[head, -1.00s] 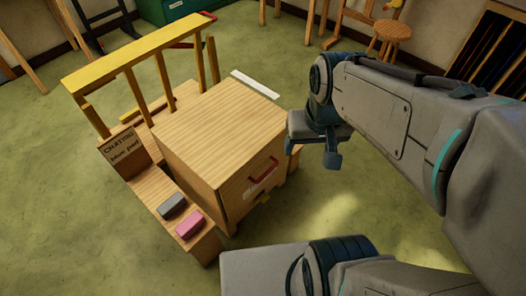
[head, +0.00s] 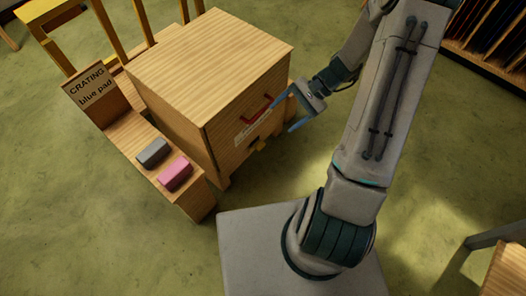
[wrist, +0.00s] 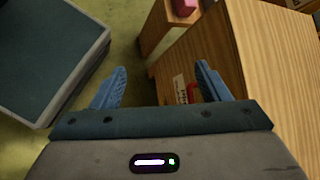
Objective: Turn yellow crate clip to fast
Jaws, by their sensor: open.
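The wooden crate (head: 205,65) stands left of my gripper in the head view. Its front face carries a red handle (head: 257,108), a white label (head: 252,127) and, below them, a small yellow clip (head: 258,144) with dark parts. The clip's setting is too small to read. My gripper (head: 289,110) is open and empty, its blue fingers beside the front face near the handle. In the wrist view, the open fingers (wrist: 158,86) frame floor and the crate's front edge (wrist: 190,62). The clip cannot be made out there.
A step beside the crate holds a grey block (head: 153,152) and a pink block (head: 175,174). A sign (head: 90,90) reads "CRATING blue pad". A yellow-topped wooden frame (head: 45,12) stands behind.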

